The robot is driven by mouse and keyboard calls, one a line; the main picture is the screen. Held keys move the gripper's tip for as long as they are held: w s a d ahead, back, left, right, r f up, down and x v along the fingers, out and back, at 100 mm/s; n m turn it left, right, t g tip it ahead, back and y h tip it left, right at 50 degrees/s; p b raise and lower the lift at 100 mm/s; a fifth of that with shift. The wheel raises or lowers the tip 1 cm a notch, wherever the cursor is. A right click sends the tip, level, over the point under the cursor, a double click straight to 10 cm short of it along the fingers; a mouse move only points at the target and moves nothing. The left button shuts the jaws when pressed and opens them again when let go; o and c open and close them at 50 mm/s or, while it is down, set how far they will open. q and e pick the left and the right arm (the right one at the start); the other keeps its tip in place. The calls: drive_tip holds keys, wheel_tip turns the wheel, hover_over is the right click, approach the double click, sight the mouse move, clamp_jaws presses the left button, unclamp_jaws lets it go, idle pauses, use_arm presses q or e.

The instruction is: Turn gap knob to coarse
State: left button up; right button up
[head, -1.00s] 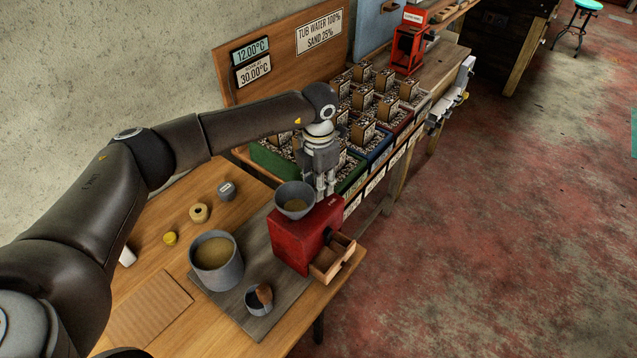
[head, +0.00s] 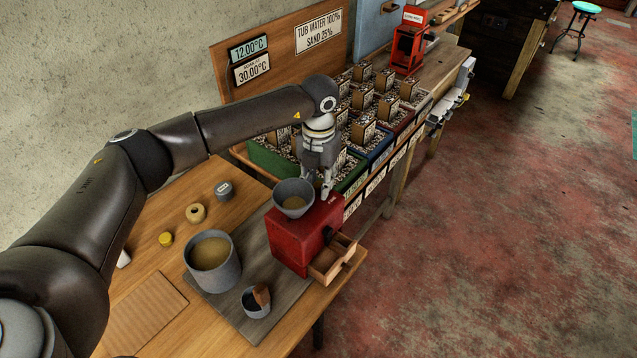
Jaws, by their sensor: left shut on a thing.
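The red mill (head: 296,240) stands on a dark board on the wooden bench, with a grey hopper (head: 294,197) of pale grain on top. My left gripper (head: 325,192) reaches down to the mill's top right corner, just right of the hopper. Its fingers are shut on the gap knob, which they hide almost entirely; its setting cannot be read. A small black part (head: 328,234) shows on the mill's front face, above an open wooden drawer (head: 334,260). My right gripper is not in view.
A grey tub (head: 214,262) of meal and a small cup (head: 256,301) with a brown-handled tool stand beside the mill. Planted trays (head: 270,160) with tan blocks lie close behind the gripper. A second red mill (head: 408,48) stands farther back.

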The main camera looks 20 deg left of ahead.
sight(318, 185)
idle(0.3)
use_arm(q)
drive_tip(key=shift+r, duration=0.1)
drive_tip(key=o, duration=1)
wheel_tip(318, 185, up, 12)
drive_tip(key=shift+f, duration=0.1)
